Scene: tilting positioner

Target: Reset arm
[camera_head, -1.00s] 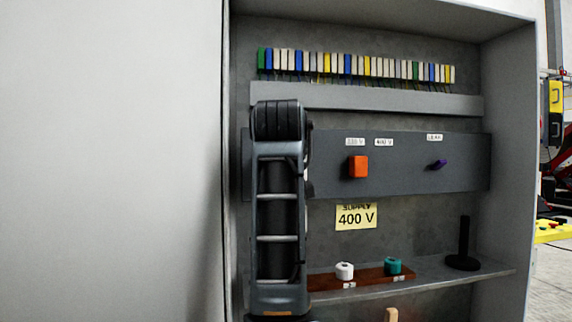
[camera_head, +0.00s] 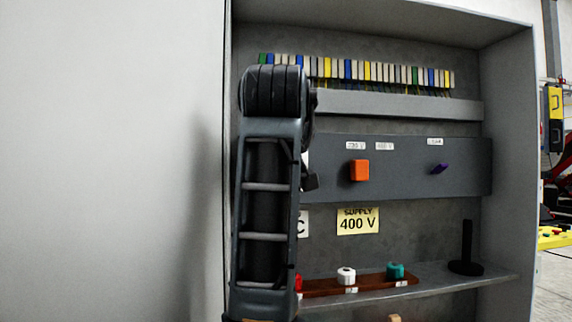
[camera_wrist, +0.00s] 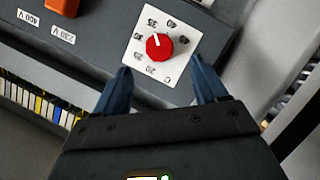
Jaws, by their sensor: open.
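My gripper (camera_wrist: 160,84) is open and empty in the wrist view, its two blue fingers apart. Just beyond the fingertips is a red dial knob (camera_wrist: 159,47) on a white square plate marked with numbers and a C. I cannot tell whether the fingers touch the plate. In the head view my arm (camera_head: 268,190) stands upright in front of the cabinet's left part. It hides the dial and most of my gripper there; a small dark part shows at its right edge.
Below are a yellow "SUPPLY 400 V" note (camera_head: 357,221) and a shelf (camera_head: 430,285) with white (camera_head: 346,276) and teal (camera_head: 395,271) pieces on a brown strip, and a black post (camera_head: 466,247).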

